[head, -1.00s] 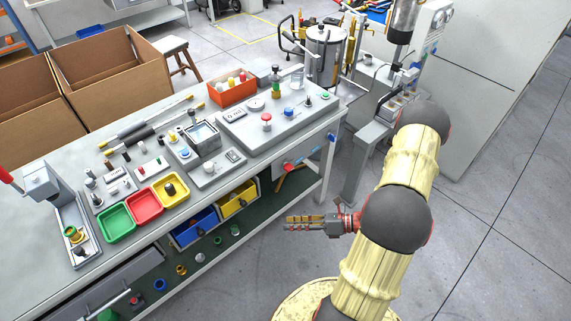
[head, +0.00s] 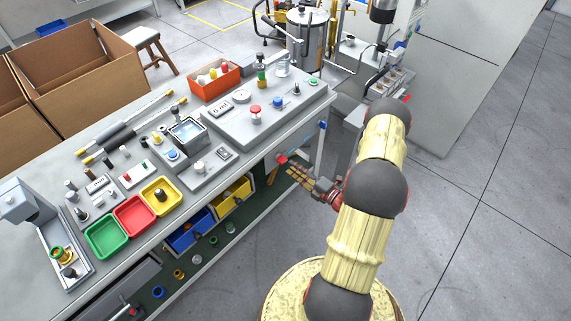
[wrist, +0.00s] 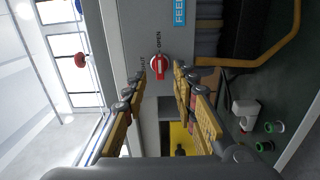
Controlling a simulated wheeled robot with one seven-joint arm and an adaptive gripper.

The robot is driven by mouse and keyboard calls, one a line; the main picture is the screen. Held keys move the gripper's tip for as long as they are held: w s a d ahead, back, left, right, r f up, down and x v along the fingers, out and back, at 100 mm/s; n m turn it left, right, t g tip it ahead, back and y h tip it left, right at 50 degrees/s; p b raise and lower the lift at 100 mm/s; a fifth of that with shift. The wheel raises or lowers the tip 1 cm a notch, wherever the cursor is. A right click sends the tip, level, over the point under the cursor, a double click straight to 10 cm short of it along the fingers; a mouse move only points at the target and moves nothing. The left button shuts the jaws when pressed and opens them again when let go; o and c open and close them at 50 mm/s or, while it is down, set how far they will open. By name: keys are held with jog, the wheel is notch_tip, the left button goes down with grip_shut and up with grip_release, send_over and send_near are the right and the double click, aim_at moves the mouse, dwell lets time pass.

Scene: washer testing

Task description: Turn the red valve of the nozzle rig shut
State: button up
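The red valve (wrist: 159,72) sits on the grey front panel of the bench in the wrist view, beside the blue FEED label (wrist: 180,11). OPEN and SHUT are lettered next to it. I cannot tell for sure which mark its handle points to. It also shows as a red spot in the head view (head: 282,158), just off my fingertips. My gripper (head: 291,169) is open and empty in front of the panel.
The bench top (head: 95,150) carries several fixtures, including a red mushroom knob (head: 256,111). Yellow (head: 232,197) and blue bins (head: 190,232) hang under the bench, left of my gripper. Open floor lies in front.

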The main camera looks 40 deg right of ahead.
aim_at(285, 162)
jog(key=w, duration=0.2)
jog(key=w+b, duration=0.1)
jog(key=w, duration=0.1)
jog(key=shift+w+a, duration=0.2)
jog(key=shift+w, duration=0.2)
jog(key=c, duration=0.3)
jog(key=c, duration=0.4)
grip_shut()
